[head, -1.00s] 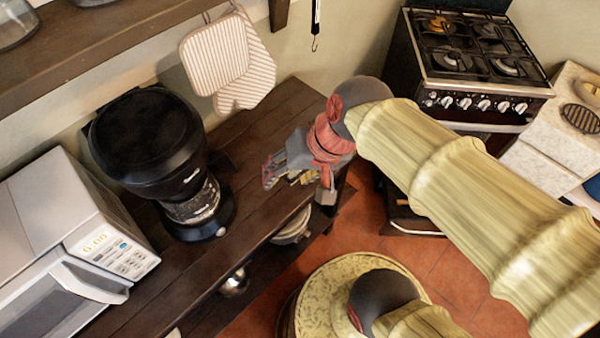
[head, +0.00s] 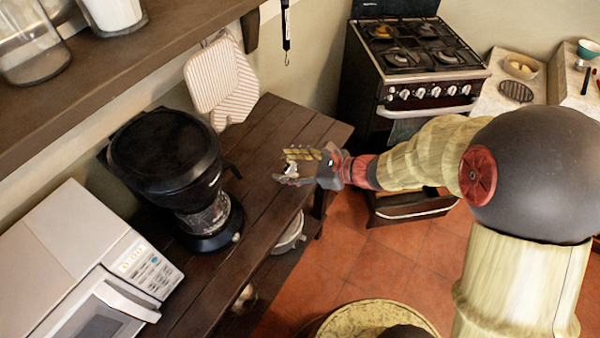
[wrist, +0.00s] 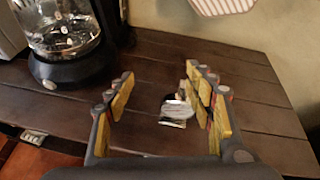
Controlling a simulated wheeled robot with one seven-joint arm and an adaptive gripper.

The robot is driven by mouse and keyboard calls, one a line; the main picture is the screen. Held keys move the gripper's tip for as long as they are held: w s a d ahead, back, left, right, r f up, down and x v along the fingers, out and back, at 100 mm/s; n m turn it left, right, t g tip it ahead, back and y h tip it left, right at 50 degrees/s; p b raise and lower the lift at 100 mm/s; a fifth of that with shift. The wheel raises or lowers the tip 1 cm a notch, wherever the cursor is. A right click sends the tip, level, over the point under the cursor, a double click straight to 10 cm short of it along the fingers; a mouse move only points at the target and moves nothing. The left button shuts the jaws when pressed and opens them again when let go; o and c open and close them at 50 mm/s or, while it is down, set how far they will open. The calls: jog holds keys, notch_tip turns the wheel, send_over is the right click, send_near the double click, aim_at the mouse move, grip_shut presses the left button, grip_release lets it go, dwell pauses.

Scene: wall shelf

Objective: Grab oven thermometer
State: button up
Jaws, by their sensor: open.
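The oven thermometer appears as a small shiny metal piece (wrist: 177,108) on the brown wooden table (wrist: 255,100). In the wrist view it lies between my gripper's (wrist: 160,76) spread yellow-padded fingers, closer to the right finger, which overlaps its edge. Whether that finger touches it, I cannot tell. In the head view my gripper (head: 284,167) is low over the table's right part, with a small pale thermometer (head: 291,169) between its fingers. My gripper is open and not closed on it.
A black coffee maker (head: 168,160) stands left of my gripper, with a white microwave (head: 75,260) beyond it. Striped oven mitts (head: 212,80) hang on the wall under a wooden shelf (head: 150,60). A stove (head: 410,75) stands to the right. The tabletop around my gripper is mostly clear.

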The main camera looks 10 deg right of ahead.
aim_at(288, 162)
jog(key=shift+w+d+f+m+t+h, duration=0.2)
jog(key=shift+w+d+f+m+t, duration=0.2)
jog(key=shift+w+d+f+m, duration=0.3)
jog(key=shift+w+d+f+m+t+h, duration=0.2)
jog(key=shift+w+d+f+m+t, duration=0.3)
jog(key=shift+m, duration=0.4)
jog(key=shift+b+x, duration=0.35)
jog(key=shift+x, duration=0.9)
jog(key=shift+b+x, duration=1.05)
jog(key=shift+x, duration=1.7)
jog(key=shift+w+r, duration=0.1)
jog(key=shift+r, duration=0.05)
jog(key=shift+c, duration=1.4)
grip_shut()
